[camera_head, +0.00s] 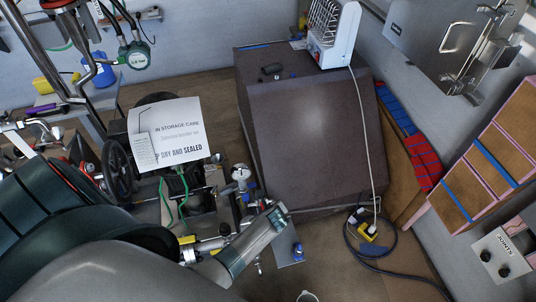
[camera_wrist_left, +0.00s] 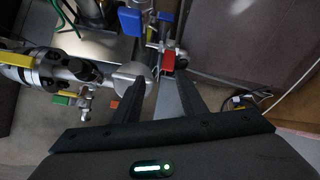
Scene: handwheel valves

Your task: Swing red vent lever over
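In the left wrist view a short red handle (camera_wrist_left: 168,57) sits on silver pipework just beyond my fingertips. I cannot tell for sure which is the vent lever. My left gripper (camera_wrist_left: 158,88) is open, its two dark fingers apart. A rounded silver pipe end (camera_wrist_left: 132,76) is beside the left finger; contact cannot be told. In the head view my left arm covers the lower left and hides part of the valve pipework (camera_head: 225,205). My right gripper is out of view.
A large brown cabinet (camera_head: 305,125) is behind, with a cable (camera_head: 375,268) on the floor at right.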

